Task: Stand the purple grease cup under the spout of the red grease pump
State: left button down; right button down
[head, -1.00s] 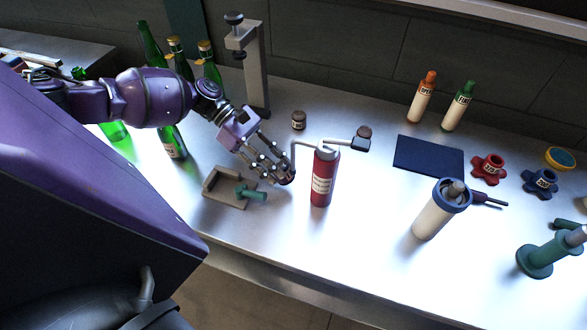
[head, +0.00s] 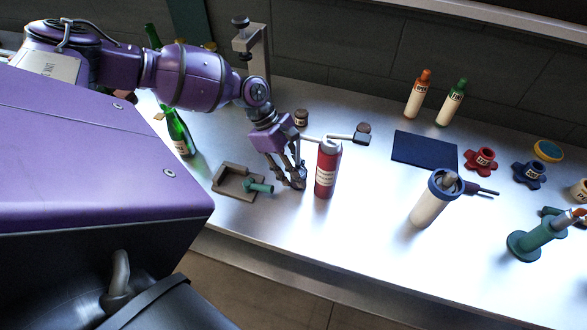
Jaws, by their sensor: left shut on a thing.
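The red grease pump (head: 326,172) stands upright on the bench, with a pale label. Its thin spout (head: 308,138) reaches left from the top and its dark-ended lever (head: 360,138) reaches right. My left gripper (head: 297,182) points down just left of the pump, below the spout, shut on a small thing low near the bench. This is the purple grease cup, almost wholly hidden by the fingers. I cannot tell whether it touches the bench. My right gripper is not in view.
A brown bracket (head: 238,182) with a green knob (head: 260,187) sits close left of the gripper.

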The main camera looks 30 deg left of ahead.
pick_arm(q)
jog(key=shift+f, duration=0.15)
jog(key=c, duration=1.3)
grip_release()
jog(key=shift+w+r, duration=0.1)
jog(key=shift+r, duration=0.2)
jog(key=v, duration=1.1)
jog(key=shift+a+r+b, duration=0.25)
jog(key=shift+r+b, duration=0.05)
jog(key=shift+r, duration=0.05)
